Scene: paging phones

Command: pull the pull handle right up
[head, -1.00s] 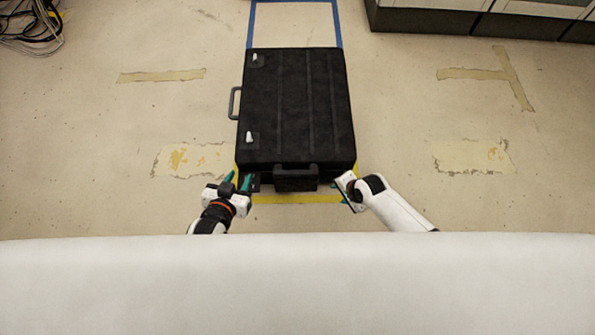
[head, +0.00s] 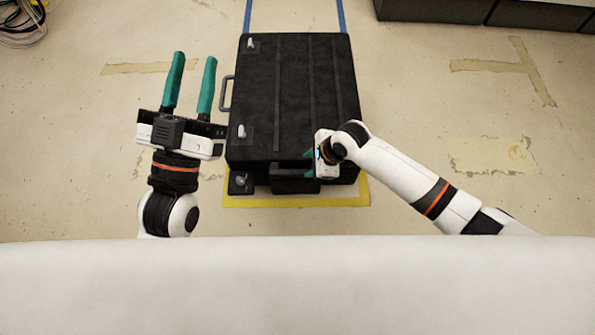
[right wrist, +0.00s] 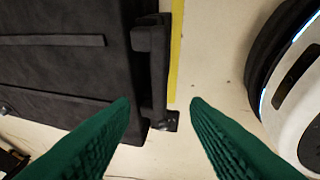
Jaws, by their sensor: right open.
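A black suitcase (head: 295,85) lies flat on the floor. A dark handle (head: 288,165) runs along its near edge, partly hidden by my right gripper; it also shows in the right wrist view (right wrist: 152,55). My right gripper (head: 308,163) is open over the near edge, by the right part of this handle. In the right wrist view its green fingers (right wrist: 160,102) stand apart, with the handle's end and case edge seen between and beyond them. Contact cannot be told. My left gripper (head: 194,60) is open and empty, raised to the left of the case.
A side handle (head: 226,93) sticks out from the case's left side, near my left gripper. Yellow tape (head: 300,201) marks the floor along the near side. Dark cabinets (head: 540,12) stand at the back right. Cables (head: 25,25) lie at the far left. The floor right of the case is clear.

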